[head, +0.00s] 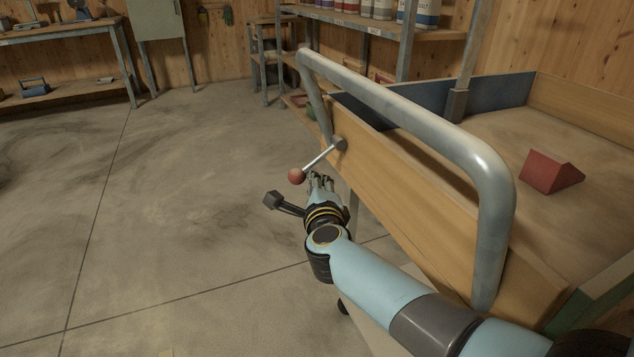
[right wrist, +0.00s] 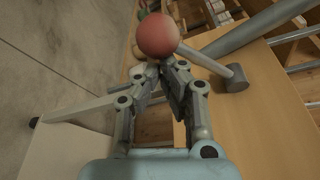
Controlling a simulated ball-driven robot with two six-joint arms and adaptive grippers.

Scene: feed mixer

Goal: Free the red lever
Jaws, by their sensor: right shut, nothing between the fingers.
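The red lever is a pale metal rod with a red ball knob (head: 296,176). It runs from a dark pivot (head: 340,144) on the wooden side wall of the mixer and slants down to the left. In the right wrist view the ball (right wrist: 158,36) is just beyond my fingertips, and the rod (right wrist: 205,60) runs right to its pivot. My right gripper (head: 322,180) is shut and empty, just right of the ball and below the rod. It also shows in the right wrist view (right wrist: 163,68). Whether it touches the lever I cannot tell. My left gripper is not in view.
A thick grey tube rail (head: 420,100) arches above the wooden side wall (head: 420,190), close over my right forearm. A red wedge-shaped block (head: 550,170) lies in the sandy-coloured bed behind it. Shelves and a workbench (head: 60,35) stand at the back. The concrete floor on the left is clear.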

